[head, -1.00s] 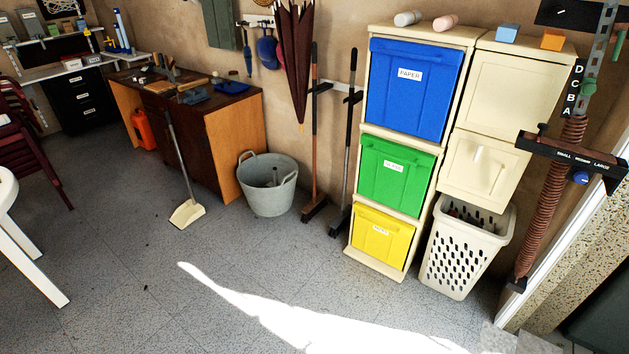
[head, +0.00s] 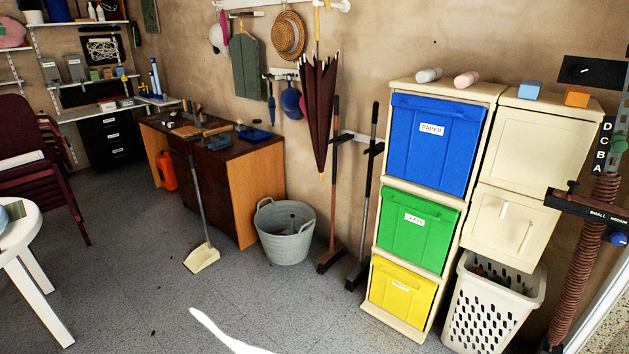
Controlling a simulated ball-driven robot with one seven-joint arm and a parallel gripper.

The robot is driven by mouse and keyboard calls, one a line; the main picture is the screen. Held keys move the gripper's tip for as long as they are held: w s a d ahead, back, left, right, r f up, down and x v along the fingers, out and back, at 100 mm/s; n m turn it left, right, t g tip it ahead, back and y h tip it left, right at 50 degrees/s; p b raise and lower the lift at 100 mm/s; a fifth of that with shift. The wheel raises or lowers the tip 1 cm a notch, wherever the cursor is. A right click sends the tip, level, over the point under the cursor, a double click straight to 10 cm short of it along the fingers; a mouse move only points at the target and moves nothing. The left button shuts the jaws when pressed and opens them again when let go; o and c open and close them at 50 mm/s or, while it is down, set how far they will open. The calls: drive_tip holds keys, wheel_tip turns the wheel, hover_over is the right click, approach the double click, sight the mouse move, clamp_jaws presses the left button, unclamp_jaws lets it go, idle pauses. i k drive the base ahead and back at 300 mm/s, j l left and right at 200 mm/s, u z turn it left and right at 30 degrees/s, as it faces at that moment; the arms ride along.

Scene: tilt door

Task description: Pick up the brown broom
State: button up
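The brown broom (head: 334,210) stands upright against the wall, between the grey tub and the drawer cabinet. Its handle is brown with a dark upper part, and its brush head (head: 330,260) rests on the floor. My gripper is not in view.
A grey tub (head: 286,240) stands left of the brooms, and a closed umbrella (head: 320,105) hangs above. A cabinet with blue, green (head: 415,230) and yellow drawers stands right. A long-handled dustpan (head: 202,258) stands farther left. The floor in front (head: 290,310) is clear.

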sight(335, 253)
drive_tip(key=i+u, duration=0.15)
drive_tip(key=i, duration=1.9)
drive_tip(key=i+u, duration=0.15)
drive_tip(key=i, duration=0.3)
drive_tip(key=i+l+u, duration=0.1)
drive_tip(key=i, duration=0.35)
drive_tip(key=i+l+u, duration=0.15)
drive_tip(key=i, duration=0.25)
drive_tip(key=i+l+u, duration=0.1)
drive_tip(key=i+l, duration=0.15)
drive_tip(key=i, duration=0.2)
drive_tip(key=i+l+u, duration=0.15)
drive_tip(key=i, duration=0.25)
